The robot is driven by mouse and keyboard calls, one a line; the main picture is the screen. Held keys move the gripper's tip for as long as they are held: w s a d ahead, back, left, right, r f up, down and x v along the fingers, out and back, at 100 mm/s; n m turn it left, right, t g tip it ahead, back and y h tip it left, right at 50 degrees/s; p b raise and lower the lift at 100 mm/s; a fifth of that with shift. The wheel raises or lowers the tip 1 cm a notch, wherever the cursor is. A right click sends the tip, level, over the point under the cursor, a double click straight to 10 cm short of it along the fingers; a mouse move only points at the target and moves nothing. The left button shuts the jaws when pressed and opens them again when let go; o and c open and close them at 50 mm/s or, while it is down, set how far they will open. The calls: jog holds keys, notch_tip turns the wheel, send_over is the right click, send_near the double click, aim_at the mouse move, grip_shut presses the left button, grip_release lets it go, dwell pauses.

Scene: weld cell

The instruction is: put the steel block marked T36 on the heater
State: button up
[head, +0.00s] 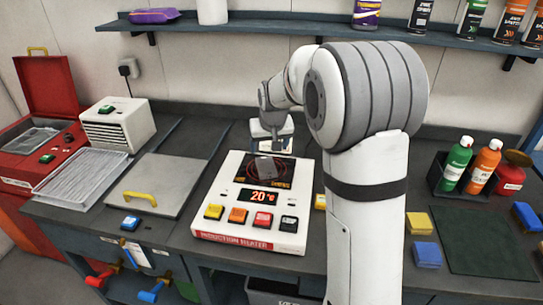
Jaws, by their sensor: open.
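The white induction heater (235,225) stands on the bench, with a black top plate, a display reading 20 °C and a row of coloured buttons. A small grey block (265,168) sits on the black plate within the red ring. It looks like a steel block, but any marking is too small to read. My gripper (274,148) is open just above and behind the block. I cannot tell whether its fingers touch the block. My arm hides the area to the right of the heater.
A lidded plate with a yellow handle (168,186) and a wire tray (78,177) lie left of the heater. A white vented box (117,128) and red case (45,150) stand further left. Bottles (457,163) and a dark mat (483,243) are at right. A shelf (260,26) runs above.

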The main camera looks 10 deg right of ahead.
jog(key=s+d+r+g, duration=0.1)
jog(key=s+r, duration=0.2)
jog(key=s, duration=3)
jog(key=shift+s+g, duration=0.3)
jog(key=shift+w, duration=0.1)
jog(key=shift+c, duration=0.6)
